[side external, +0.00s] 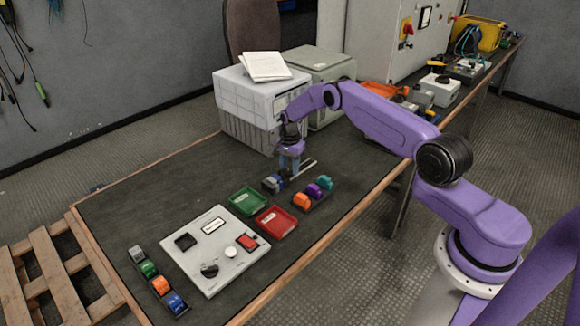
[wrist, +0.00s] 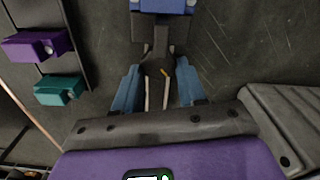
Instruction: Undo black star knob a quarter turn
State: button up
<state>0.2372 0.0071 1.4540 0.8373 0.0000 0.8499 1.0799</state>
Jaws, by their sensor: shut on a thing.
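The black star knob (wrist: 152,67) is a dark shape with a small yellow mark in the wrist view, between my two blue fingers. My gripper (wrist: 158,88) is shut on it, pointing down. Its outline is hard to make out against the dark parts around it. In the side external view my gripper (side external: 289,165) is low over the rack with pale rails (side external: 303,169), and the knob is hidden there. A blue block (wrist: 163,5) sits on the same rack, at the top of the wrist view.
A rack with orange, purple and teal blocks (side external: 318,190) stands to the right. Green (side external: 247,201) and red (side external: 277,222) trays lie in front. A white panel (side external: 196,268) with a black knob is nearer the camera. A grey cabinet (side external: 242,123) stands close behind my gripper.

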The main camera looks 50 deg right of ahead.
jog(key=shift+w+n, duration=0.1)
jog(key=shift+n, duration=1.3)
jog(key=o, duration=1)
jog(key=shift+r, duration=0.1)
jog(key=shift+r, duration=3.4)
jog(key=shift+c, duration=0.3)
